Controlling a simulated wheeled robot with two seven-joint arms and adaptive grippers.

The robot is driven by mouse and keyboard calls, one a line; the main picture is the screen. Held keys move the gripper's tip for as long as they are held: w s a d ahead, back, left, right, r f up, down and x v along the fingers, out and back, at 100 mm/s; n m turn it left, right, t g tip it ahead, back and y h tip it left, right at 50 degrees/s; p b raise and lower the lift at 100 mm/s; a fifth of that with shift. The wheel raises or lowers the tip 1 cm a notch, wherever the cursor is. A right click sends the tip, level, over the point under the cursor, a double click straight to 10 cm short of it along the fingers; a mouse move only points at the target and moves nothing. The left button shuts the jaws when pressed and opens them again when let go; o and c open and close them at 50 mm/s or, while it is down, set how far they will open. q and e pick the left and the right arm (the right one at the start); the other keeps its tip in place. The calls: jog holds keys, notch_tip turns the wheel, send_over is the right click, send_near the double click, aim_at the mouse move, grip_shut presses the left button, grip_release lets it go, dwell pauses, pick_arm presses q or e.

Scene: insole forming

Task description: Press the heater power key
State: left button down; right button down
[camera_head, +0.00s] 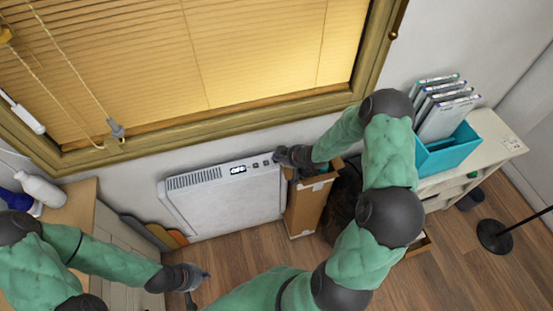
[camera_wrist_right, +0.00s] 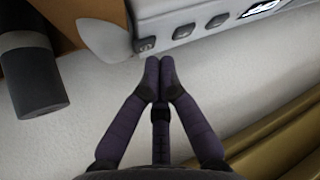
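The heater (camera_head: 225,205) is a flat white panel standing below the window. Its top edge carries a vent grille, a lit display (camera_head: 238,170) that seems to read OFF, and a row of small dark keys (camera_head: 256,165). In the right wrist view the display (camera_wrist_right: 260,9) and several keys show; the end key (camera_wrist_right: 145,45) bears a symbol too small to read. My right gripper (camera_wrist_right: 158,62) is shut and empty, its fingertips close to that end key; I cannot tell whether they touch. In the head view my right gripper (camera_head: 280,156) partly covers that end. My left gripper (camera_head: 202,275) hangs low at left, its opening unclear.
A cardboard box (camera_head: 305,208) stands right beside the heater. A white shelf (camera_head: 495,140) with a teal file holder (camera_head: 450,152) is at right. A window with yellow blinds (camera_head: 200,60) is above. A wooden cabinet (camera_head: 85,205) stands at left. Floor in front is partly clear.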

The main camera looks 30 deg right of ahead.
aim_at(277, 162)
jog(key=shift+r, duration=0.1)
notch_tip(277, 162, up, 6)
jog(key=p, duration=0.5)
dwell(0.4)
dwell(1.3)
